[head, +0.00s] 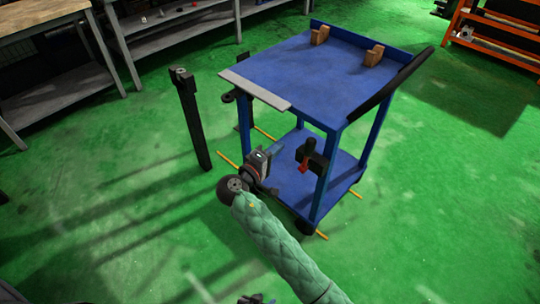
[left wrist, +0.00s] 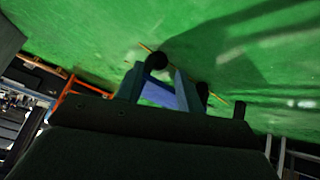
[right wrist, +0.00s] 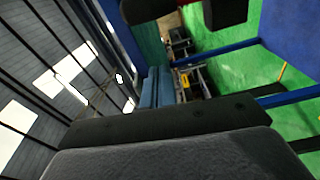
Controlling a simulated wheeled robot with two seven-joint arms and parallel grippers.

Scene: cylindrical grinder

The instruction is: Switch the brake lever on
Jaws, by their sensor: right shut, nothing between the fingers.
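The brake lever (head: 304,166) is a small red piece hanging under a black bracket (head: 314,154) on the near leg of a blue cart. My right gripper (head: 275,147) is left of the lever and apart from it, at the cart's near left side. Its fingers are closed together with nothing between them, as the right wrist view (right wrist: 158,86) shows. My left gripper (head: 254,299) shows only in part at the bottom edge of the head view. In the left wrist view its two fingers (left wrist: 157,90) stand apart, with the floor and something blue beyond them.
The blue cart (head: 320,68) has two wooden blocks (head: 320,35) on top and a black handle (head: 405,75) at right. A black post (head: 190,115) stands left of it. A workbench (head: 40,16) and orange shelving (head: 500,28) are farther back. Green floor lies open around.

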